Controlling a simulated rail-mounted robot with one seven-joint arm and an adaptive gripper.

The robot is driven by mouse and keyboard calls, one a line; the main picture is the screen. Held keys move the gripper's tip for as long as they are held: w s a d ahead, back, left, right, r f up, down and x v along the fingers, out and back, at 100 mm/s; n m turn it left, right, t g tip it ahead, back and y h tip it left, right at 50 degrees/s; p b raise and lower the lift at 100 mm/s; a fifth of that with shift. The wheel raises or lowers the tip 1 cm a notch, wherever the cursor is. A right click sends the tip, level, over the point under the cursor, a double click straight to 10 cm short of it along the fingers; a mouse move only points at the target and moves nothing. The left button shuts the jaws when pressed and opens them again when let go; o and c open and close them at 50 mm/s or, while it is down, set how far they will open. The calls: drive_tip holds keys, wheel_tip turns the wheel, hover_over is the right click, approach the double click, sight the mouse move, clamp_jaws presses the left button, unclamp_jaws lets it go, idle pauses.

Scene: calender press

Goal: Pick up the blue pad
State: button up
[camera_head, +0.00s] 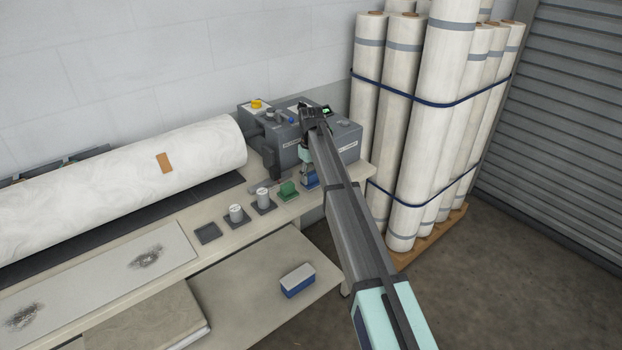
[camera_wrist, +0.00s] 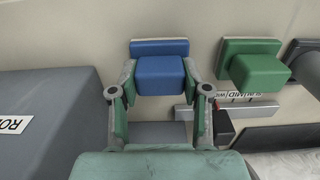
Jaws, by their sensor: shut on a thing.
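The blue pad (camera_wrist: 160,76) is a small block in front of a wider blue piece, between my gripper's fingers in the wrist view. My gripper (camera_wrist: 160,72) is shut on it, one finger against each side. In the head view the blue pad (camera_head: 310,180) shows at the right end of the row on the bench, partly covered by my gripper (camera_head: 307,166). I cannot tell whether it is lifted clear of the bench.
A green pad (camera_wrist: 254,68) of similar shape stands close to the right in the wrist view. White-topped pieces (camera_head: 236,213) stand farther left on the bench. A grey machine (camera_head: 345,140) is beside my gripper. A blue-and-white block (camera_head: 298,280) lies on the lower shelf.

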sight(311, 173)
drive_tip(key=shift+r, duration=0.1)
wheel_tip(311, 173, up, 20)
drive_tip(key=b, duration=0.4)
drive_tip(key=shift+o, duration=0.6)
drive_tip(key=shift+f, duration=0.2)
